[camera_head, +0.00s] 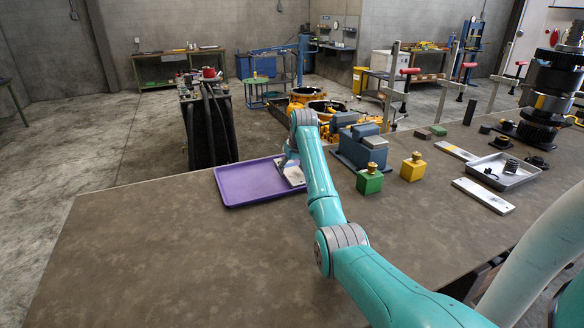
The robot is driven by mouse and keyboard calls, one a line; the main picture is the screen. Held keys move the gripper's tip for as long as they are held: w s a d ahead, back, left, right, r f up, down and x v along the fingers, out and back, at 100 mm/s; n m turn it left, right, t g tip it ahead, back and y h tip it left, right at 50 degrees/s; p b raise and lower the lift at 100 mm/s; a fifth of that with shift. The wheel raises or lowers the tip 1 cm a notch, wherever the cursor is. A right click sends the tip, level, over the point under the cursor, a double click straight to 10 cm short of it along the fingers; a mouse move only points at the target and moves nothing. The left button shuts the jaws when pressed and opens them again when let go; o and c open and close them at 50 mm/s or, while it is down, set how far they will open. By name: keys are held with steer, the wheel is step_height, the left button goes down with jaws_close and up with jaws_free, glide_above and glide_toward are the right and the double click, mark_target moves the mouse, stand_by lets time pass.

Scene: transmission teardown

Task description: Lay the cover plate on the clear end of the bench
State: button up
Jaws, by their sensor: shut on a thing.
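My gripper (287,166) is at the right end of the purple tray, mostly hidden behind my teal arm. It is shut on a pale metal plate (294,175), which looks like the cover plate. The plate overlaps the tray's right end in the picture; I cannot tell whether it touches the tray. The bench (170,270) has a brown, mottled top, and its left end is bare.
The purple tray (243,186) lies near the bench's far edge. A blue-grey vise (353,155), a green block (369,182) and a yellow block (413,169) stand right of my arm. Farther right are a grey parts tray (521,177), a flat pale bar (484,195) and a dark gear stack (549,90).

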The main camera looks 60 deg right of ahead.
steer(key=shift+f, duration=0.3)
steer(key=o, duration=1.6)
steer(key=shift+o, duration=1)
steer(key=shift+f, duration=0.1)
steer(key=v, duration=1.2)
